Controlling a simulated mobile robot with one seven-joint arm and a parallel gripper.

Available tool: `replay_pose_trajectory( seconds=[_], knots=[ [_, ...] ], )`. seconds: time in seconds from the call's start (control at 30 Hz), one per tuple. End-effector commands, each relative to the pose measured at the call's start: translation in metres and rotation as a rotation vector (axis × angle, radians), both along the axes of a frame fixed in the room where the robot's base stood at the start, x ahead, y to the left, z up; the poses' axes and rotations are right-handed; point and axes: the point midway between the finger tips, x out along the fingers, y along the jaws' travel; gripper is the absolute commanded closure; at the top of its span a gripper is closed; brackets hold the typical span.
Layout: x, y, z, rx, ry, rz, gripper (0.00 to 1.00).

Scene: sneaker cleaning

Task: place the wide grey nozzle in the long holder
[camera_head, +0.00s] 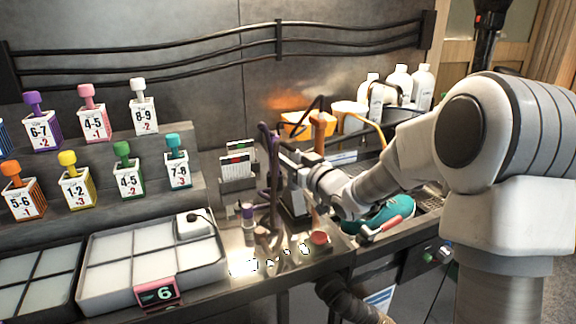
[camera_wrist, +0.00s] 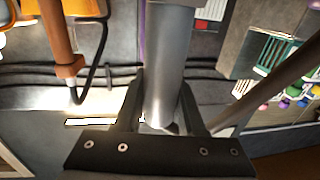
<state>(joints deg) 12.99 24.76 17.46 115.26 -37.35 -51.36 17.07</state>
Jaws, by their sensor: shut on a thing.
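My gripper (camera_wrist: 160,112) is shut around a smooth grey cylinder, which looks like the wide grey nozzle (camera_wrist: 170,60). The nozzle runs up between the two dark fingers to the top of the wrist view. In the head view my gripper (camera_head: 284,160) is above the metal counter, near a purple hose. The nozzle is hard to make out there. I cannot tell which thing is the long holder. Small upright fittings stand on the counter below and left of my gripper, among them a purple-topped one (camera_head: 248,218) and a brown one (camera_head: 263,240).
An orange-brown tool (camera_head: 322,130) with a cable hangs behind my gripper and shows in the wrist view (camera_wrist: 62,50). A teal sneaker (camera_head: 392,213) lies right of my gripper, below my arm. Colored bottles stand left on stepped shelves. A partitioned tray (camera_head: 150,262) sits front left.

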Motion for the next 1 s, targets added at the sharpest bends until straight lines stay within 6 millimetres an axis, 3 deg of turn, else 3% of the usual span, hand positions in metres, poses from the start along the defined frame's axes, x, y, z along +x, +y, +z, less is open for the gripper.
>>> replay_pose_trajectory(
  seconds=[0.1,0.47,0.5,0.67,1.0],
  knots=[
    [0.0002,0.0000,-0.0168,0.001,0.000,0.000,1.00],
    [0.0002,0.0000,-0.0209,0.001,-0.001,0.000,1.00],
    [0.0001,-0.0002,-0.0214,0.000,0.000,0.000,0.59],
    [0.0001,-0.0001,-0.0202,0.001,0.001,0.000,0.31],
    [0.0001,-0.0001,-0.0179,0.001,0.001,0.000,0.31]
  ],
)
